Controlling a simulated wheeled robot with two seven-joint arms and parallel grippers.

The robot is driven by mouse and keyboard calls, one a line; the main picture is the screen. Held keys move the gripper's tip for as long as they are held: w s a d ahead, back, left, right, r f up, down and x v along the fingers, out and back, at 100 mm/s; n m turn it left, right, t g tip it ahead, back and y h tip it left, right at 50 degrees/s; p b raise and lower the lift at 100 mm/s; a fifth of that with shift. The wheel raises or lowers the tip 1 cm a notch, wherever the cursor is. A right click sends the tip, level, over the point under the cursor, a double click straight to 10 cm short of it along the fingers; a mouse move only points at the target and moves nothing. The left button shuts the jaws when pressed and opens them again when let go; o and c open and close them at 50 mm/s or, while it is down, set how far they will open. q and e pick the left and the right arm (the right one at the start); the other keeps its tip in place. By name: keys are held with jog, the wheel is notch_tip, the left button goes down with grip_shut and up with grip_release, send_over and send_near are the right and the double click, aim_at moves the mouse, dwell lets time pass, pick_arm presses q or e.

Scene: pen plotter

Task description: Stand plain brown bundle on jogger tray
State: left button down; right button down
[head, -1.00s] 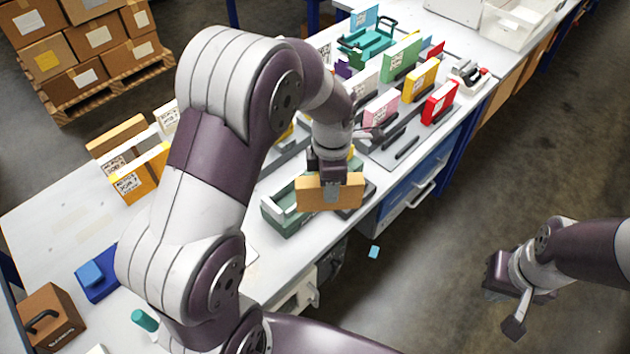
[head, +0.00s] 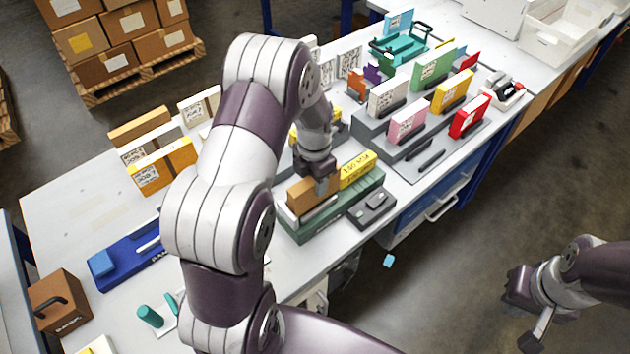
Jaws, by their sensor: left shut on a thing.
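The plain brown bundle (head: 302,197) is upright in my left gripper (head: 320,186), which is shut on it. The bundle is at the left part of the green jogger tray (head: 330,217). I cannot tell whether its lower edge touches the tray, as the tray's front wall and the gripper hide parts. A yellow bundle (head: 357,170) with dark lettering stands to its right on the same tray. My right gripper (head: 522,312) hangs far off to the right over the floor; its jaw opening is unclear.
A grey control box (head: 372,208) sits right of the tray. Coloured bundles stand in grey racks (head: 425,150) behind. Orange and white bundles (head: 160,165) stand at the left. A blue tool (head: 125,258) and a brown box (head: 58,305) are on the near-left table.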

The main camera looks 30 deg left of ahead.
pick_arm(q)
jog(key=shift+w+f, duration=0.1)
jog(key=shift+f, duration=0.65)
jog(key=shift+f, duration=0.1)
jog(key=c, duration=0.7)
grip_release()
notch_tip(320, 180, up, 12)
jog(key=shift+f+b, duration=0.1)
jog(key=shift+b, duration=0.55)
jog(key=shift+s+d+r+m, duration=0.2)
jog(key=shift+r+m, duration=0.05)
jog(key=shift+m, duration=0.25)
jog(key=s+d+m, duration=0.2)
jog(key=s+m, duration=0.2)
jog(key=m, duration=0.6)
jog(key=s+d+m+t, duration=0.1)
jog(key=s+d+m, duration=0.2)
jog(key=m, duration=0.7)
jog(key=s+d+f+m, duration=0.1)
jog(key=s+d+m, duration=0.1)
jog(key=s+m, duration=0.4)
jog(key=shift+s+d+m, duration=0.1)
jog(key=shift+d+m, duration=0.1)
jog(key=shift+m, duration=0.95)
jog(key=shift+s+d+m, duration=0.1)
jog(key=shift+d+m, duration=0.1)
jog(key=shift+m, duration=0.95)
